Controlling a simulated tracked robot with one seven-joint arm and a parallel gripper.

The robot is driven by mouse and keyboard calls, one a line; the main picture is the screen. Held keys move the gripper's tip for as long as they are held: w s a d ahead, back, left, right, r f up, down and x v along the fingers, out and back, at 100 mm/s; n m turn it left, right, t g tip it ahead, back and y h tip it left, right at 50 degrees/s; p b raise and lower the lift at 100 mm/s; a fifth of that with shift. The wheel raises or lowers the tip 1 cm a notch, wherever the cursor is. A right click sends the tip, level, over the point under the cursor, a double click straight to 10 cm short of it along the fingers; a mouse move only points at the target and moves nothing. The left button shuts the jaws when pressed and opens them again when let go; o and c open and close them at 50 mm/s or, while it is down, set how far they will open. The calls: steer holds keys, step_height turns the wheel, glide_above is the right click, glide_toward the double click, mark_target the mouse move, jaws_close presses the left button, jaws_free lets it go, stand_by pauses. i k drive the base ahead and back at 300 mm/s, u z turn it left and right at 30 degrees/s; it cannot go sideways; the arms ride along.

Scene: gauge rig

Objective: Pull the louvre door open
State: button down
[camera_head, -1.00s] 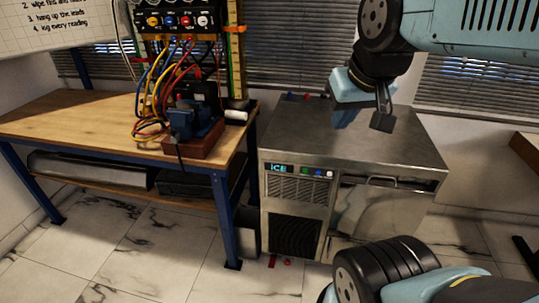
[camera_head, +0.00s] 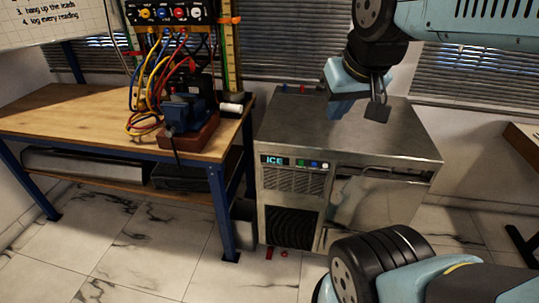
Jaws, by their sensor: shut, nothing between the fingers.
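A steel ice machine (camera_head: 345,125) with an "ICE" display stands right of the bench. On its front left, a slatted vent (camera_head: 294,179) sits above a black louvred panel (camera_head: 291,228), which looks closed. The front right has a plain steel door (camera_head: 368,212) with a bar handle (camera_head: 397,181) at its top; it also looks closed. Which of these is the louvre door I cannot tell for sure. My gripper (camera_head: 377,107) is shut and empty, above the machine's top and apart from its front. My lower arm hides the bottom right of the machine.
A wooden bench (camera_head: 60,125) on blue legs carries a blue vice (camera_head: 187,112) and coloured leads close left of the machine. Small red items (camera_head: 284,254) lie on the floor by the machine's foot.

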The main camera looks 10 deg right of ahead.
mark_target(277, 179)
steer(key=u, duration=0.15)
steer(key=k, duration=1.4)
steer(key=z, duration=0.45)
steer(key=i, duration=1)
steer(key=u, duration=0.1)
